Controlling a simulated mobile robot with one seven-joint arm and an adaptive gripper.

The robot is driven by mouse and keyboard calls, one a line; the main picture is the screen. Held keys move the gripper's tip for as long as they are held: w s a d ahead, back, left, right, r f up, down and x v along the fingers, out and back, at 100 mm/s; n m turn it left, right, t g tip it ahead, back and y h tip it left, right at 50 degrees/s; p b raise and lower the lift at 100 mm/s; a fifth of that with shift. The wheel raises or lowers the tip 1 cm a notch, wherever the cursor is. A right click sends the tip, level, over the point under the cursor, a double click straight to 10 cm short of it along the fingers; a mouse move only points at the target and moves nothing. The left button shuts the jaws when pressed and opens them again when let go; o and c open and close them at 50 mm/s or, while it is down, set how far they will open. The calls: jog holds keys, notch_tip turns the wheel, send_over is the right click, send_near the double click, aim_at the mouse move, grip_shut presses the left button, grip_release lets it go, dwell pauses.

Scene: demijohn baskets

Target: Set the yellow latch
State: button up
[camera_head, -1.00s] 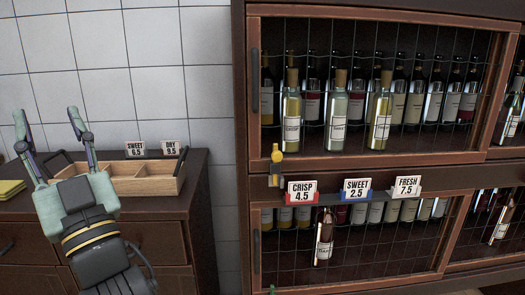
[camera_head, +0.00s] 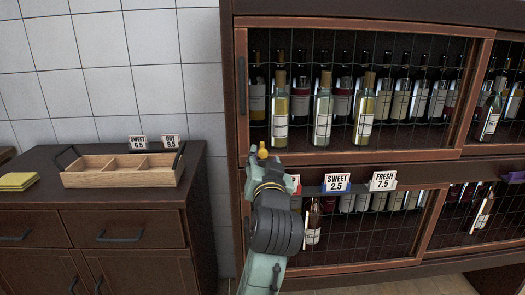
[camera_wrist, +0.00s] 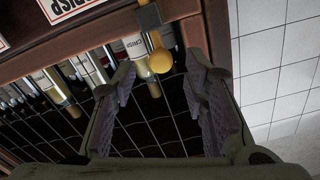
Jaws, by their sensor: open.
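The yellow latch (camera_head: 262,152) is a small yellow knob at the left of the wine cabinet, just below the upper mesh door. In the wrist view its round yellow end (camera_wrist: 160,61) and dark mount (camera_wrist: 148,16) show close ahead, framed between the fingertips. My gripper (camera_wrist: 158,82) is open and empty, with one finger on each side of the latch's line; I cannot tell whether they touch it. In the head view, my wrist and arm hide the fingers and the lower part of the latch.
Several bottles stand behind the upper mesh door (camera_head: 352,150). The SWEET card (camera_head: 337,182) and FRESH card (camera_head: 383,180) are right of my arm, which covers most of the CRISP card. A divided wooden tray (camera_head: 120,177) sits on the left counter (camera_head: 38,208).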

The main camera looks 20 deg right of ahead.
aim_at(263, 154)
jog(key=shift+p+x, duration=0.3)
jog(key=shift+x, duration=1.7)
jog(key=shift+c, duration=0.3)
grip_shut()
